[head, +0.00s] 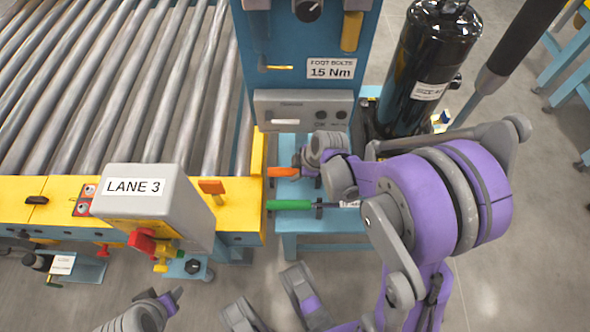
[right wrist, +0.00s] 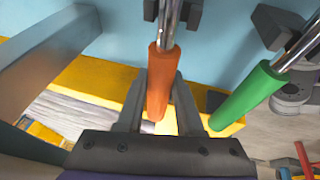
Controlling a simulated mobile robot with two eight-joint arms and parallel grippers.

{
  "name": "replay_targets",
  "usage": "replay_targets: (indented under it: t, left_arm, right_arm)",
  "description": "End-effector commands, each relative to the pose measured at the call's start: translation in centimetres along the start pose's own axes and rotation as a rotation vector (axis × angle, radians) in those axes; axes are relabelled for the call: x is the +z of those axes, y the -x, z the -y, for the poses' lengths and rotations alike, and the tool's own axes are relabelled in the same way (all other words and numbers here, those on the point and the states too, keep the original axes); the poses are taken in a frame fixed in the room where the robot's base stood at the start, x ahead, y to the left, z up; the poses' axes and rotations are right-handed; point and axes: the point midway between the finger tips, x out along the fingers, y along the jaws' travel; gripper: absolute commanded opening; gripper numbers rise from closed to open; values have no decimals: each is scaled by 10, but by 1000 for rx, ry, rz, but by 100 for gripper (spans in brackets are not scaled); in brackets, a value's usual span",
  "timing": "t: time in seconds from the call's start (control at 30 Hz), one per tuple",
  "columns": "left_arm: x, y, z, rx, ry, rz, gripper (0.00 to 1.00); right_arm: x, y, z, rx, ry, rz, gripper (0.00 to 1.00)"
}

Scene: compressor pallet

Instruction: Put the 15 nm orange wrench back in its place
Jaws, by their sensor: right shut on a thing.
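The orange wrench shows its orange handle (head: 284,172) in the head view, pointing left from the small blue stand below the 15 Nm label (head: 331,69). My right gripper (head: 303,166) is at the handle's right end. In the right wrist view the gripper's two fingers (right wrist: 160,88) are shut around the orange handle (right wrist: 160,70), and its metal shaft runs up between two dark holder prongs (right wrist: 190,14). I cannot tell whether the shaft is fully seated. Part of my left arm, probably its gripper (head: 152,308), shows at the bottom left, with its jaws unclear.
A green-handled wrench (head: 288,205) lies parallel, just nearer than the orange one; it also shows in the right wrist view (right wrist: 245,92). The yellow conveyor edge (head: 238,189) and LANE 3 box (head: 150,197) are left. A black cylinder (head: 428,70) stands behind right.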

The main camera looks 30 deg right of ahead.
Motion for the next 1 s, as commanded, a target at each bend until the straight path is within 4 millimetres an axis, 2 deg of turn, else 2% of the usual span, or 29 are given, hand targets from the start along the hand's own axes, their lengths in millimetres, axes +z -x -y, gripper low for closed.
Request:
replay_targets:
  t: [0.4,0.43,0.6,0.63,0.87,1.0]
  left_arm:
    - [2,-7,0,0,0,2,50]
    - [2,-7,0,0,0,2,50]
    - [1,-6,0,0,0,1,50]
    - [1,-6,0,0,0,1,50]
    - [1,-6,0,0,0,1,50]
    - [1,-3,0,0,0,1,50]
  right_arm:
    - [3,-8,2,0,0,0,0]
    - [3,-8,2,0,0,0,37]
    - [3,-8,2,0,0,0,68]
    - [3,-8,2,0,0,0,70]
    - [3,-8,2,0,0,0,70]
    - [3,0,2,0,0,0,70]
